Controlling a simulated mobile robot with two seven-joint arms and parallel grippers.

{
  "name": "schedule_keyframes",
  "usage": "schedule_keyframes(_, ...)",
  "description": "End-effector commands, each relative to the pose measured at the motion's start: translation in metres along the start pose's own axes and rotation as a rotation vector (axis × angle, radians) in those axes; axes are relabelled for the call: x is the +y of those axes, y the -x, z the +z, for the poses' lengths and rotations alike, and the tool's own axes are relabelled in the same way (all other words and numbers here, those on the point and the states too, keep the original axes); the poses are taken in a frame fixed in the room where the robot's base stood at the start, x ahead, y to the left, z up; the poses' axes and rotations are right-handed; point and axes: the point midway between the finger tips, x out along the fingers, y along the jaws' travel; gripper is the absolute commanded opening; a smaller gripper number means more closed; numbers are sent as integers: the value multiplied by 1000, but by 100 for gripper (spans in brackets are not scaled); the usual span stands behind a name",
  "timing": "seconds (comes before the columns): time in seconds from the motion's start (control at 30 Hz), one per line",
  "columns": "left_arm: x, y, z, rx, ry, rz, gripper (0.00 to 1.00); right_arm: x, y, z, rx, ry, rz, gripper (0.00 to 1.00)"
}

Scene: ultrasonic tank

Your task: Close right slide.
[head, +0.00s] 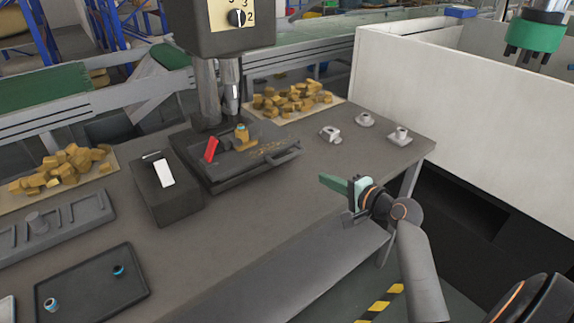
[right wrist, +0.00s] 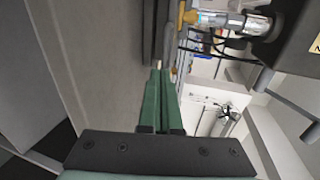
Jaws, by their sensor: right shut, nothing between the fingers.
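My right gripper (head: 325,180) is shut and empty, its green fingers together. In the head view it is in front of the grey table (head: 262,225), near the table's front edge, right of the press. The shut fingers (right wrist: 163,78) also show in the right wrist view, apart from the press. No part is clearly recognisable as the right slide. The press has a dark bed (head: 215,178) with a red piece (head: 211,149) and a brass part (head: 241,135) on it. My left gripper is not in view.
A white-walled enclosure (head: 450,105) stands right of the table. Several small metal parts (head: 399,136) stand at the table's right end. Brass pieces (head: 295,97) lie in a heap behind. A black box (head: 165,190) and a dark tray (head: 92,295) are at left. The table's front middle is clear.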

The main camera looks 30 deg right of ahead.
Motion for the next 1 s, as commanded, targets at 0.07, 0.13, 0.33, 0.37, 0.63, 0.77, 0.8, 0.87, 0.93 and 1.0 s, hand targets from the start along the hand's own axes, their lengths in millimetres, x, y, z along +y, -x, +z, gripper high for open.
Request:
schedule_keyframes(0.07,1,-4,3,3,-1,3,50,-1,11,-10,-5,15,-18,0)
schedule_keyframes(0.13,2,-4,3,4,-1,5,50,-4,15,-13,-9,22,-28,0)
schedule_keyframes(0.33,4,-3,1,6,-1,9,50,-8,-5,-13,-12,18,-34,0)
schedule_keyframes(0.37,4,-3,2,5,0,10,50,-8,-10,-13,-13,19,-33,0)
schedule_keyframes(0.63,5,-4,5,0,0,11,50,-9,-67,-12,-12,18,-33,0)
schedule_keyframes(0.77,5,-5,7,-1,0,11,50,-10,-90,-11,-13,18,-32,0)
schedule_keyframes(0.8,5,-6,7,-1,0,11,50,-10,-96,-12,-12,17,-32,0)
schedule_keyframes(0.87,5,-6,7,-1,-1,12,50,-10,-104,-12,-12,18,-31,0)
schedule_keyframes(0.93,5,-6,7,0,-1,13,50,-9,-111,-11,-12,18,-30,0)
schedule_keyframes(1.0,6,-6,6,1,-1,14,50,-10,-117,-11,-11,18,-31,0)
